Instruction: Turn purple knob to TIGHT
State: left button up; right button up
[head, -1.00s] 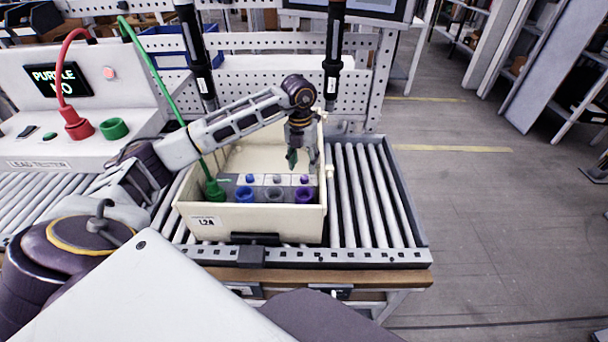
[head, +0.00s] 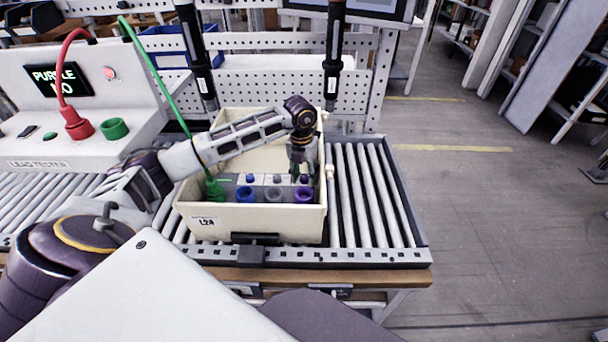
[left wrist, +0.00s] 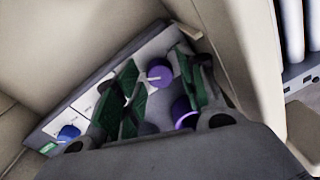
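The purple knob (head: 304,179) is on the panel inside the cream bin (head: 265,220), behind the purple socket (head: 304,196). In the left wrist view the purple knob (left wrist: 160,74), with a pale pointer line, shows between the green finger pads. My left gripper (head: 301,172) points down into the bin at the purple end of the panel. Its fingers stand apart on either side of the knob, with a visible gap, in the left wrist view (left wrist: 160,82). The TIGHT marking cannot be read. My right gripper is not in view.
Blue (head: 245,195) and grey (head: 274,196) sockets and their knobs sit left of the purple ones. A green plug (head: 214,190) with a cable stands at the panel's left end. The tester (head: 60,95) reads "PURPLE NO". Bin walls surround the gripper closely.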

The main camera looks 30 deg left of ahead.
pick_arm(q)
grip_shut()
